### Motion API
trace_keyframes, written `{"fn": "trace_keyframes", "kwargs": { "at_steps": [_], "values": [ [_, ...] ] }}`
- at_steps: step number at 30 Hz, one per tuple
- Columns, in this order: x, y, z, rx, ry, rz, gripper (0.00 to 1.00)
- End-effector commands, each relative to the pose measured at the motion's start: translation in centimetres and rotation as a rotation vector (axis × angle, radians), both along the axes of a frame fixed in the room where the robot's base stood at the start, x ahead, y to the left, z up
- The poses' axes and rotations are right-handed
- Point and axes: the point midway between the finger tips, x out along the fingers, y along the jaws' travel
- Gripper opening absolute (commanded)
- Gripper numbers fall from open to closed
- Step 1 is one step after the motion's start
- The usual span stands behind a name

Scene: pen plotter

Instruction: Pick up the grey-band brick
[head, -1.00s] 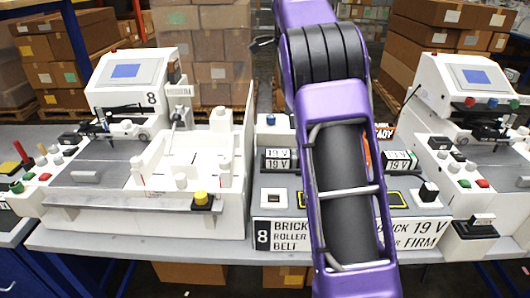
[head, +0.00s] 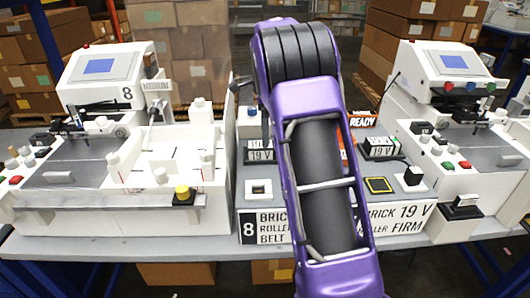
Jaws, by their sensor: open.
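Two dark bricks with white "19 V" labels stand on the grey middle station: a left brick (head: 260,156) and a right brick (head: 380,148). I cannot tell which brick has the grey band. My gripper is hidden beyond the arm, so its place relative to the bricks does not show.
White plotters stand at left (head: 110,75) and right (head: 448,70). Between them are a READY sign (head: 363,120), an empty yellow-outlined square (head: 380,185), a small black-and-white block (head: 413,175) and a front label panel (head: 400,218). Cartons stack behind.

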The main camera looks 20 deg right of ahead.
Motion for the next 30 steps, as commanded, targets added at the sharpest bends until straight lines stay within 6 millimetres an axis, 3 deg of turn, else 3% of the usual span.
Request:
{"fn": "trace_keyframes", "kwargs": {
  "at_steps": [7, 17, 30],
  "values": [
    [-0.6, 0.0, -3.8, 0.0, 0.003, -0.002, 1.0],
    [-0.5, 0.0, -4.4, -0.001, 0.001, -0.001, 1.0],
    [-0.5, 0.0, -4.4, -0.001, 0.001, -0.001, 0.21]
  ]
}}
